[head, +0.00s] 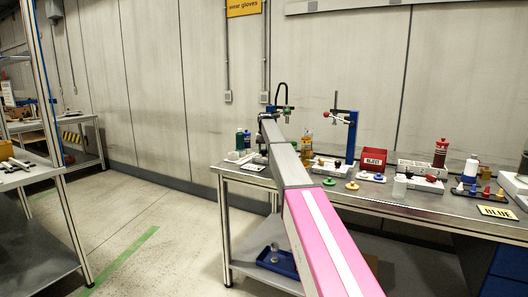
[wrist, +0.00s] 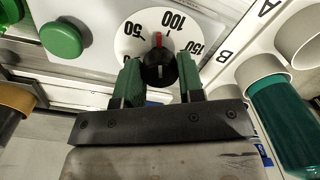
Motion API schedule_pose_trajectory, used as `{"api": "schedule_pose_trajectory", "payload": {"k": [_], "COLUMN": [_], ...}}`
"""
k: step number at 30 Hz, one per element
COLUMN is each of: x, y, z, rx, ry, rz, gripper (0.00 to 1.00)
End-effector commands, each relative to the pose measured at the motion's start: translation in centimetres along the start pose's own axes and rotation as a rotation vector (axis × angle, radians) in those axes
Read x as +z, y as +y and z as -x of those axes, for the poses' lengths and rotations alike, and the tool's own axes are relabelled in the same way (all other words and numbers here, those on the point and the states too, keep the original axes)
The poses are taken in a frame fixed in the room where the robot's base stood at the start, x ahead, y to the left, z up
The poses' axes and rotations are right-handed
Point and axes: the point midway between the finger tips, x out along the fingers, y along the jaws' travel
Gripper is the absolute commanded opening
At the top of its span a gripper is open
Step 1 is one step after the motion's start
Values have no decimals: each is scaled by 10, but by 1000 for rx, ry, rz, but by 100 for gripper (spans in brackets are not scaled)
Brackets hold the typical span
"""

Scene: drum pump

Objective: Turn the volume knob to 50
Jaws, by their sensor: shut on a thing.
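The volume knob (wrist: 159,68) is black with a red pointer and sits on a round white dial (wrist: 128,45) marked 50, 100 and 150, with another number partly hidden at the left. The red pointer points up in the wrist view, between the 50 and 100 marks. My gripper (wrist: 158,82) has its two green fingers on either side of the knob, shut on it. In the head view my arm reaches over the far bench, and the knob cannot be made out there.
A green button (wrist: 62,40) is left of the dial. A white rack lettered A and B (wrist: 228,52) stands close on the right, with a teal-bodied bottle (wrist: 285,115) near my gripper. The bench (head: 350,205) also holds a red bin (head: 373,159) and several bottles.

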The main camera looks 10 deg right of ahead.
Motion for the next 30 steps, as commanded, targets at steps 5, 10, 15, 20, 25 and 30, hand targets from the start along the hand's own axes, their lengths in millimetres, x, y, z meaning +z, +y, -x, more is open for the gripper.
{"api": "schedule_pose_trajectory", "payload": {"k": [5,10,15,20,25,30], "x": [-1,-1,-1,-1,-1,-1], "y": [0,0,0,0,0,0], "z": [0,0,0,0,0,1], "rx": [-1,-1,-1,-1,-1,-1], "ry": [-4,-9,-13,-16,-18,-19], "rz": [168,323,458,558,629,667], "gripper": [12,12,12,12,12,12]}}
